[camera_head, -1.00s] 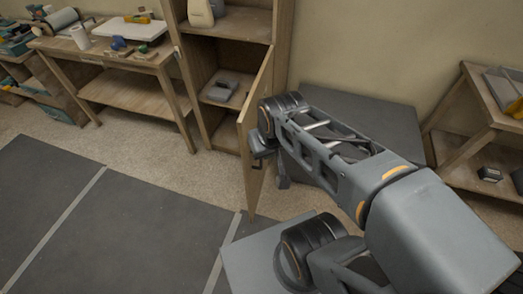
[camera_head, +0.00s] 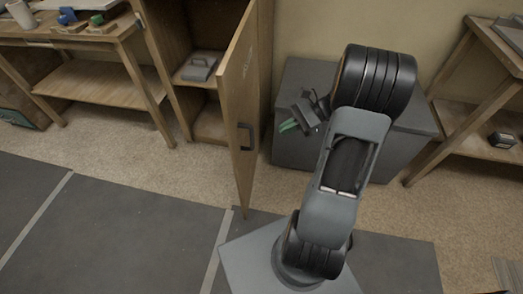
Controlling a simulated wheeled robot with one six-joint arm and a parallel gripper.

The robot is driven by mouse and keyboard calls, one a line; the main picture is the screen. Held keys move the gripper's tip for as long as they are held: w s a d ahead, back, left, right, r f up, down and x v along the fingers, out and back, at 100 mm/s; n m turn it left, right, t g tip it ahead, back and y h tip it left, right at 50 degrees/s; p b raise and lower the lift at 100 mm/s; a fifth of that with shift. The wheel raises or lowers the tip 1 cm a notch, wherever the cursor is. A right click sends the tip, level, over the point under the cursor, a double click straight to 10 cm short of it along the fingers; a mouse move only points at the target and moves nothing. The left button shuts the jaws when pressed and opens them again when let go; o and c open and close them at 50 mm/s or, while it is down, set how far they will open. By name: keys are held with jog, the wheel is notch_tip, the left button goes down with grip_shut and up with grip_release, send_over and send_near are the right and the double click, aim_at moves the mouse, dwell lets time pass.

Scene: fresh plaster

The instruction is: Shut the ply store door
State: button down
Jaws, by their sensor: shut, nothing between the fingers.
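The ply store door (camera_head: 240,108) is a tall wooden panel hinged on the right side of a wooden cupboard (camera_head: 160,62). It stands wide open, swung out into the room. A dark pull handle (camera_head: 246,137) is on the door near its free edge. My gripper (camera_head: 290,126) is shut and empty. It is to the right of the door, in front of the grey box, and appears apart from the door. Part of the cupboard's inside is hidden behind the door.
A grey tool with a handle (camera_head: 199,67) lies on the cupboard shelf. A grey box (camera_head: 291,84) stands right of the door. Wooden workbenches stand at the left (camera_head: 105,80) and right (camera_head: 462,130). Bare floor lies in front of the cupboard.

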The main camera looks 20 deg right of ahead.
jog(key=w+d+f+m+t+y+b, duration=0.1)
jog(key=d+f+m+t+y+b, duration=0.2)
jog(key=d+f+m+t, duration=0.3)
jog(key=w+a+n+g+b, duration=0.1)
jog(key=w+a+b, duration=0.2)
jog(key=a, duration=0.8)
jog(key=shift+w+a+f, duration=0.3)
jog(key=shift+w+a, duration=0.05)
jog(key=shift+w, duration=0.45)
